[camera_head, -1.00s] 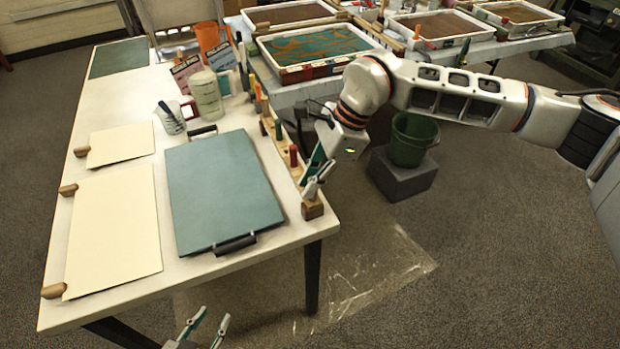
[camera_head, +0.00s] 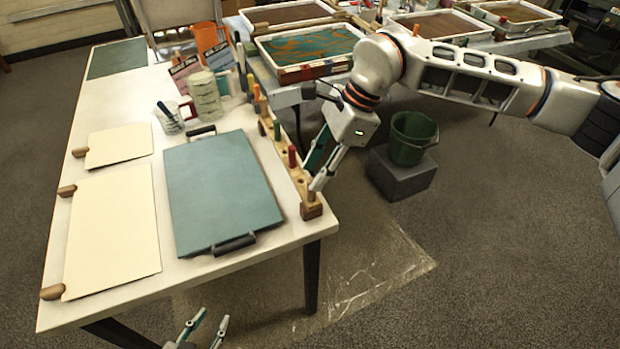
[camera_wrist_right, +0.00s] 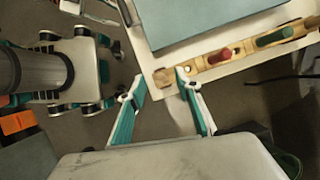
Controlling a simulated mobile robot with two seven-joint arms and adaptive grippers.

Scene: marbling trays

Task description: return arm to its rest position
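My right gripper (camera_head: 314,178) hangs beside the right edge of the white table, next to the near end of the wooden rack (camera_head: 311,210). Whether a fingertip touches the rack I cannot tell. My left gripper (camera_head: 212,322) is low at the bottom of the head view, in front of the table, with its fingers apart and empty.
A blue-green board (camera_head: 222,190) with black handles and cream sheets (camera_head: 112,230) lie on the table (camera_head: 100,312). Mugs and cups stand behind. A green bucket (camera_head: 412,138) sits on a grey block (camera_head: 400,178) right of the rack. Marbling trays (camera_head: 310,50) stand behind.

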